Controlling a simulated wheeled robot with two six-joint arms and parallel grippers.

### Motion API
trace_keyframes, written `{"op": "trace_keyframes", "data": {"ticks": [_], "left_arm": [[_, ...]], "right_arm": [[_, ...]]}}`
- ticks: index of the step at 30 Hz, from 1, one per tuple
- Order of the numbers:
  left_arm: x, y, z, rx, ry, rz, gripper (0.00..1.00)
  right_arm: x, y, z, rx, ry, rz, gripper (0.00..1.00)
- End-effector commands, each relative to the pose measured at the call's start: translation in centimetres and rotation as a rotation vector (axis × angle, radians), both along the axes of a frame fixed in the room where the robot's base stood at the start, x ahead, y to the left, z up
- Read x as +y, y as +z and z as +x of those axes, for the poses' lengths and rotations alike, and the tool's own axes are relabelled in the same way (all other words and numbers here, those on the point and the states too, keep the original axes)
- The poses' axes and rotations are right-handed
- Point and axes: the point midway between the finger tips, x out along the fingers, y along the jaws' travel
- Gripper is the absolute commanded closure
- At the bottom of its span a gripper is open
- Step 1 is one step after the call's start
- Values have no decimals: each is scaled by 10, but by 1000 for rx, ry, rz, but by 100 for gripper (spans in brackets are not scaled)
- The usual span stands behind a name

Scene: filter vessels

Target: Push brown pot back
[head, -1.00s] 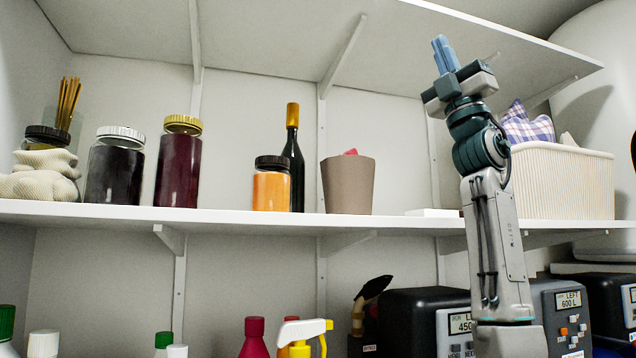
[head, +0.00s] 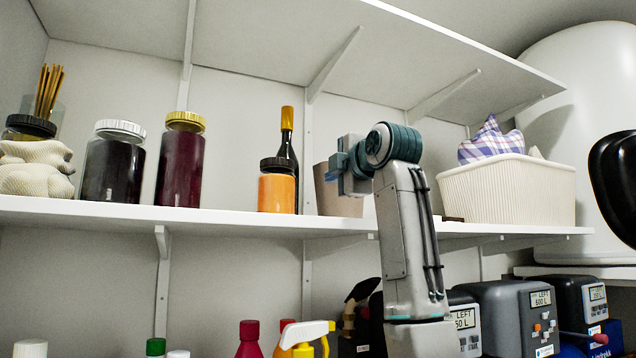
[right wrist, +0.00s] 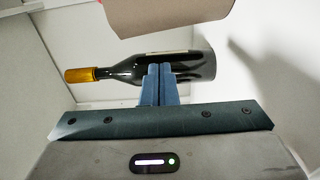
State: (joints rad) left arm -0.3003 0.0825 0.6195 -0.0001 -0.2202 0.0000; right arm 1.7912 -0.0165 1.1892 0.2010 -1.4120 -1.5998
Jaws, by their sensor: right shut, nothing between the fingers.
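The brown pot (head: 336,197) stands upright on the middle shelf, right of the dark bottle (head: 286,150). My right gripper (head: 337,164) is in front of the pot and hides its right part. The gripper is shut and empty. In the right wrist view the pot (right wrist: 165,14) is at the top edge, partly cut off. The shut fingers (right wrist: 160,72) appear over the bottle (right wrist: 130,68) there. I cannot tell whether the fingers touch the pot. My left gripper is not in view.
An orange jar (head: 277,188) stands left of the pot, in front of the bottle. Dark jars (head: 113,165) (head: 181,163) stand further left. A white ribbed basket (head: 510,192) holding checked cloth is at the right. An upper shelf (head: 300,40) hangs overhead.

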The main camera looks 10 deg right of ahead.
Motion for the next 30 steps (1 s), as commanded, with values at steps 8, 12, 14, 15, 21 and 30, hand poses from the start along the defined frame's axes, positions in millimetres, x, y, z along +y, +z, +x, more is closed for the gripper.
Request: {"op": "trace_keyframes", "data": {"ticks": [8, 12, 14, 15, 21, 30], "left_arm": [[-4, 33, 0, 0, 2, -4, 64], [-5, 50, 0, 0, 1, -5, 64], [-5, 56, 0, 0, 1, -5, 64], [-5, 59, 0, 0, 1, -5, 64], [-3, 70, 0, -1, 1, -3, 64], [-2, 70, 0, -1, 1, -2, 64]], "right_arm": [[8, 5, 39, 7, -1, -1, 100], [13, 5, 62, 5, -1, 0, 100], [15, 4, 71, 4, -1, 0, 100], [16, 4, 76, 5, -1, 0, 100], [19, 2, 92, 2, -2, 0, 100], [20, -1, 96, 0, -2, 0, 100]]}}
